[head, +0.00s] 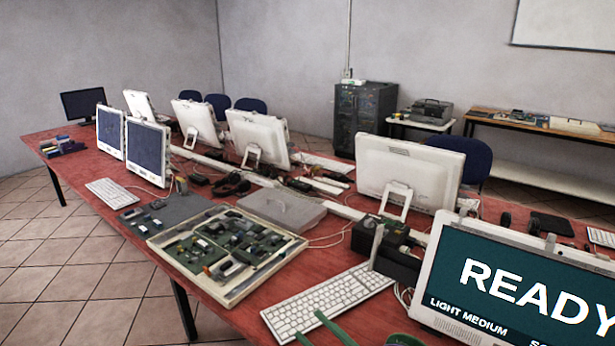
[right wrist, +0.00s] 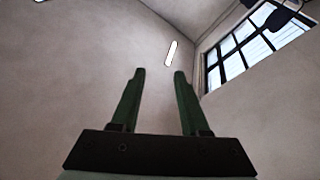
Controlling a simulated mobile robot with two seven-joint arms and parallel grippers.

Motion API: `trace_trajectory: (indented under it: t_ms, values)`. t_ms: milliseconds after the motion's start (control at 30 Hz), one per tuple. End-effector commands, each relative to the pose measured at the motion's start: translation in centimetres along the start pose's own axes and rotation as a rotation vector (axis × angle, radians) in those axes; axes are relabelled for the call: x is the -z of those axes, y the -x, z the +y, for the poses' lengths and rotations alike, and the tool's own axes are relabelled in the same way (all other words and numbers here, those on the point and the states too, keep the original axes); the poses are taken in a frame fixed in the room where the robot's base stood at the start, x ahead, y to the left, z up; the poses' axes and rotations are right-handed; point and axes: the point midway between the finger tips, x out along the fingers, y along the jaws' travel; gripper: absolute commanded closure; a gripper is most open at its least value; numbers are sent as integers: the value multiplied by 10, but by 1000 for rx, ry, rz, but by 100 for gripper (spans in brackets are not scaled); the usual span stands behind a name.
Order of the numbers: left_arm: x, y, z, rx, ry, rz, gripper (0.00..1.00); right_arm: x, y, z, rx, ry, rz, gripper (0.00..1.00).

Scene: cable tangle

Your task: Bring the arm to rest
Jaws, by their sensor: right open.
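My right gripper (head: 311,326) shows at the bottom edge of the head view, with green fingers in front of the white keyboard (head: 328,300). In the right wrist view the right gripper (right wrist: 160,73) has its two green fingers apart with nothing between them. Behind them are only a wall and a window, so it points up and away from the table. My left gripper is in neither view. Cables (head: 325,238) lie on the red table (head: 120,222) among the devices.
A monitor reading READY (head: 520,285) stands close at the lower right. A tray of circuit boards (head: 225,252) lies left of the keyboard. A black box (head: 385,250) stands beyond the keyboard. Several white monitors (head: 258,138) stand farther back. The tiled floor (head: 60,280) at left is clear.

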Motion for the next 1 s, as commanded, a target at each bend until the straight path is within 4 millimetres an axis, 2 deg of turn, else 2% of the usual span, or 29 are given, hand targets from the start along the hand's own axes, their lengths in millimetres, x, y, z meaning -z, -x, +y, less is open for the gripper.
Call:
trace_trajectory:
  t_ms: [33, 167, 300, 400, 500, 600, 700, 1000]
  values:
    - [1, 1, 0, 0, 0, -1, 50, -20, 21, 0, -82, -63, -95, 55]
    - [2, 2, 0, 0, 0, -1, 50, -72, 85, -6, -260, -207, -372, 55]
    - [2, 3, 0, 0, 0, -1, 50, -118, 173, -38, -372, -366, -696, 55]
    - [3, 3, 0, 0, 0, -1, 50, -134, 229, -68, -402, -466, -888, 55]
    - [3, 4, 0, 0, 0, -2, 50, -139, 272, -95, -406, -542, -1031, 55]
    - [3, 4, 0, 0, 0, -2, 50, -139, 298, -113, -402, -593, -1118, 55]
    - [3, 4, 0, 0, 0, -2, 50, -138, 310, -122, -396, -616, -1158, 55]
    - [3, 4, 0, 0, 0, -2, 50, -138, 312, -123, -395, -620, -1164, 55]
